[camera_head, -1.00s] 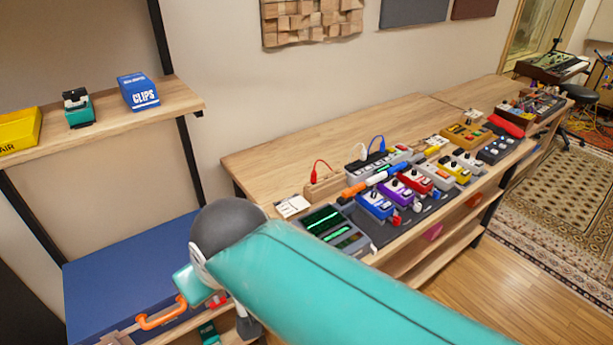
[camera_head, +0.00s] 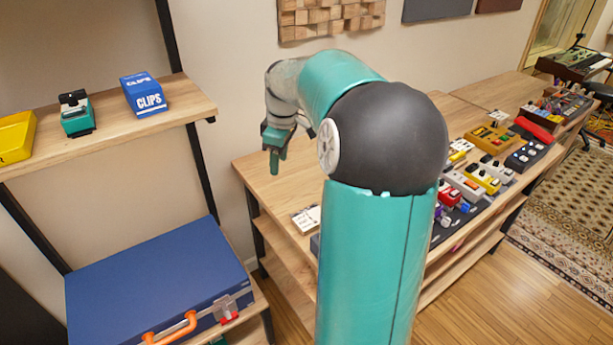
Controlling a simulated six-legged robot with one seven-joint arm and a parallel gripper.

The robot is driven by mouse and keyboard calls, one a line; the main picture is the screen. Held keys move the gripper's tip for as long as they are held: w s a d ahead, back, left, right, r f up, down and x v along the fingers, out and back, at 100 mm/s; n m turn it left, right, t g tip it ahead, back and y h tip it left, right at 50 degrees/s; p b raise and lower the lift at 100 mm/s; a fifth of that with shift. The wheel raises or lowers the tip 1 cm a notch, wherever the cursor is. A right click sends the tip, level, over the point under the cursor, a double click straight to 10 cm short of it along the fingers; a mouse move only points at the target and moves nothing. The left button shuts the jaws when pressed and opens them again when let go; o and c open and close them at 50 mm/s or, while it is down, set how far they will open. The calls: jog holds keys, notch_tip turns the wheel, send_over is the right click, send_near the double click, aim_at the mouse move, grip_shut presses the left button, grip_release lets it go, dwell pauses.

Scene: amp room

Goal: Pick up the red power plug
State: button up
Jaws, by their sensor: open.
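My gripper (camera_head: 275,158) hangs pointing down above the left end of the wooden bench (camera_head: 262,180), open, with nothing visible in it. My teal arm and its dark joint block the middle of the bench. The red plug with a looped red cable on a wooden block, seen earlier, is hidden behind my arm. A small red piece (camera_head: 230,318) shows by the blue case's front; I cannot tell what it is.
The blue case (camera_head: 150,285) with an orange handle (camera_head: 172,330) lies at lower left. Above it a shelf (camera_head: 180,105) holds a blue CLIPS box (camera_head: 143,95), a teal device (camera_head: 76,113) and a yellow bin (camera_head: 14,138). Several pedals (camera_head: 482,178) sit at the bench's right.

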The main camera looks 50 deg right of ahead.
jog(key=s+d+f+n+t+y, duration=0.15)
jog(key=s+d, duration=0.25)
jog(key=d, duration=0.6)
jog(key=s+d+f+m+t+y, duration=0.1)
jog(key=s+d+f, duration=0.25)
jog(key=d, duration=0.75)
jog(key=shift+n, duration=0.25)
jog(key=shift+s+x, duration=0.2)
jog(key=shift+x, duration=3.05)
jog(key=shift+s+x, duration=0.15)
jog(key=shift+x, duration=3.1)
jog(key=shift+d+f, duration=0.15)
jog(key=shift+d, duration=0.05)
grip_shut()
